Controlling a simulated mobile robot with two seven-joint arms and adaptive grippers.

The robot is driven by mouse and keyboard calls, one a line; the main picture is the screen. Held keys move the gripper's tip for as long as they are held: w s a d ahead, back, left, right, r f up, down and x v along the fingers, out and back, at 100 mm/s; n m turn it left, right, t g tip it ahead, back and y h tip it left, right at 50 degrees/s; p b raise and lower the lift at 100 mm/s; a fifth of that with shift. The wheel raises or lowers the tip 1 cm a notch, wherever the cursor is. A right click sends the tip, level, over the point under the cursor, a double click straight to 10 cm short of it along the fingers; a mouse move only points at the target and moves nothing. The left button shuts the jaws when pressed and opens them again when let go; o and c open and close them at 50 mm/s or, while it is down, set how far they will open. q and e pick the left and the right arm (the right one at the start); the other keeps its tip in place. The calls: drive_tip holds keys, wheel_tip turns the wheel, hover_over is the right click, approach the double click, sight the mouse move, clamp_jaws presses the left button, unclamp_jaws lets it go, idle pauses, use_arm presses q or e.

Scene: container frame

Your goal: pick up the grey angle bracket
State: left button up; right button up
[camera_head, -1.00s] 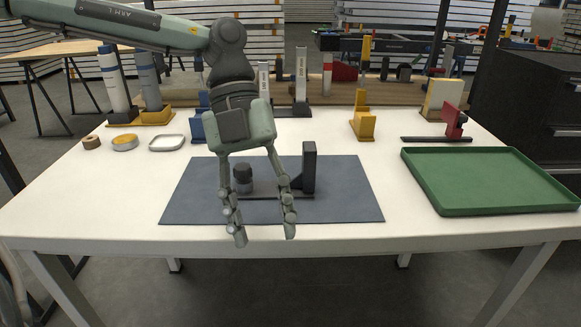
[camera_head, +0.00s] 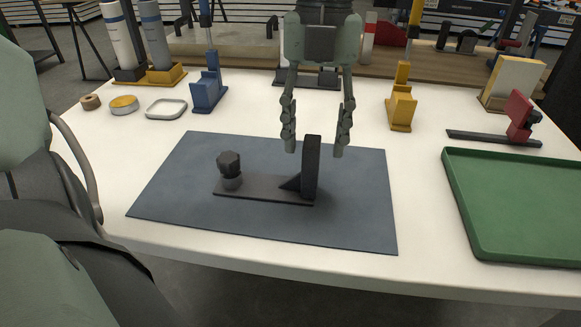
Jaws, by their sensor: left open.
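A dark grey L-shaped piece stands on the blue-grey mat (camera_head: 180,170), which I take for the grey angle bracket (camera_head: 311,168). It has an upright plate, a triangular rib on its left side and a long flat base. A dark round knob (camera_head: 229,165) on a short grey stem stands at the base's left end. My left gripper (camera_head: 315,150) comes down from the top of the picture, open and empty. Its fingertips appear on either side of the upright's top, with gaps; the height between them is hard to judge. My right gripper is not in view.
A green tray (camera_head: 455,200) lies at the right. A red piece on a dark bar (camera_head: 492,138), a yellow block (camera_head: 401,108) and a blue block (camera_head: 207,92) stand behind the mat. A tape roll (camera_head: 90,102) and a small dish (camera_head: 166,109) sit at the back left.

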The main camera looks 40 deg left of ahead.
sight(310, 163)
use_arm(q)
drive_tip(key=f, duration=0.2)
drive_tip(key=s+f, duration=0.1)
drive_tip(key=shift+f, duration=0.85)
clamp_jaws()
